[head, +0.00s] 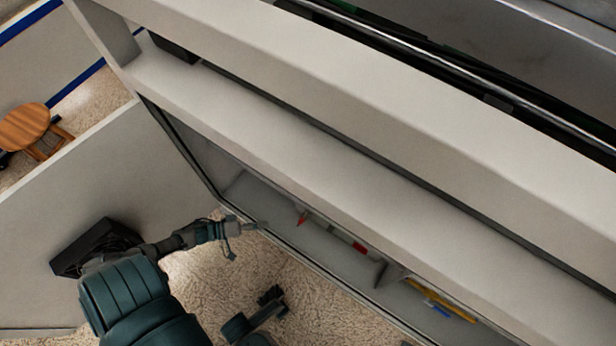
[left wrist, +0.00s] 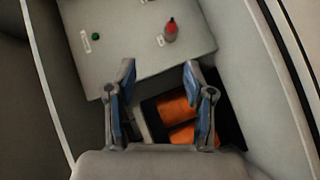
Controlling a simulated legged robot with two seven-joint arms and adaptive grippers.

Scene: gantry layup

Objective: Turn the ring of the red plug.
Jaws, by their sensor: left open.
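The red plug (left wrist: 170,28) sits on a pale grey panel in the left wrist view, at the upper middle, with a dark grey part below its red end. In the head view a small red pointed thing (head: 302,218) shows inside the long cabinet opening; it may be the same plug. My left gripper (left wrist: 160,75) is open and empty, its two blue-padded fingers apart and the plug beyond them, not touching. In the head view my left gripper (head: 243,227) reaches the cabinet opening, left of the red thing.
A small green plug (left wrist: 95,37) is on the same panel, left of the red one. Orange parts (left wrist: 180,120) lie in a dark recess below. An open door (head: 90,220) stands at the left, and the cabinet's frame edge (head: 290,255) borders the opening. A wooden stool (head: 25,125) stands beyond.

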